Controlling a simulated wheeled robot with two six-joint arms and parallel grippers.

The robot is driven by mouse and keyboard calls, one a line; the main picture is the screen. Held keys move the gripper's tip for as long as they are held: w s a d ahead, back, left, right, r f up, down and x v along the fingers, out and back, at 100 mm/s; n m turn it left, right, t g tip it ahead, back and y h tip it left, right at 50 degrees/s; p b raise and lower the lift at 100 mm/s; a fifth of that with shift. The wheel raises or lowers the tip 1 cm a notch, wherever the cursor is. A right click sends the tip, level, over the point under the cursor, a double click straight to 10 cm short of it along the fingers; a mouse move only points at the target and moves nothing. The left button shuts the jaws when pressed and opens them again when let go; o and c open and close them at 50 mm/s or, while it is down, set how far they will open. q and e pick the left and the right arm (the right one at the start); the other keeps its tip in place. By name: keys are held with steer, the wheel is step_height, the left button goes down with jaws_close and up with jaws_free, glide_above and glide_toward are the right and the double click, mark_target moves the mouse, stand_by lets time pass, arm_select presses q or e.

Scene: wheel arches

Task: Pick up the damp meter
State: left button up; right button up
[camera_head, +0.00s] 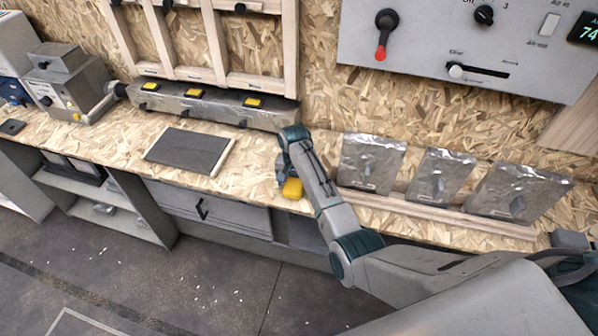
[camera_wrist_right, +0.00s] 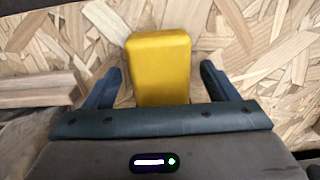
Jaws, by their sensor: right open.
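The damp meter appears to be the yellow block-shaped device (camera_head: 292,188) on the chipboard worktop, near its front edge in the head view. In the right wrist view the yellow body (camera_wrist_right: 160,68) stands between my two fingers, with a gap on each side. My right gripper (camera_wrist_right: 163,85) is open around it and not closed on it. In the head view my right gripper (camera_head: 284,180) is partly hidden behind its own wrist. The lower end of the yellow body is hidden by the gripper's palm in the wrist view. My left gripper does not show.
A dark flat pad (camera_head: 188,151) lies left on the worktop. Several foil-wrapped panels (camera_head: 440,175) stand in a wooden rack (camera_head: 440,213) to the right. A grey bar with yellow buttons (camera_head: 210,104) runs along the wall behind. The worktop between pad and gripper is clear.

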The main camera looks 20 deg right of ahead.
steer(key=shift+c, duration=0.4)
steer(key=c, duration=0.9)
steer(key=shift+r, duration=0.1)
steer(key=shift+r+b, duration=0.4)
steer(key=shift+r, duration=0.15)
steer(key=shift+s+a+r+b, duration=0.1)
steer(key=shift+s+r+b, duration=0.15)
steer(key=shift+r, duration=0.25)
steer(key=shift+s+r+b, duration=0.15)
steer(key=shift+r+b, duration=0.15)
steer(key=shift+r, duration=0.2)
steer(key=s+a+r+b, duration=0.2)
steer(key=s, duration=1.2)
steer(key=r+p, duration=0.2)
steer(key=p, duration=0.1)
steer(key=r+p, duration=0.3)
steer(key=p, duration=0.1)
steer(key=s+r+p, duration=0.1)
steer(key=r+p, duration=0.1)
steer(key=p, duration=0.1)
steer(key=shift+r+p, duration=0.35)
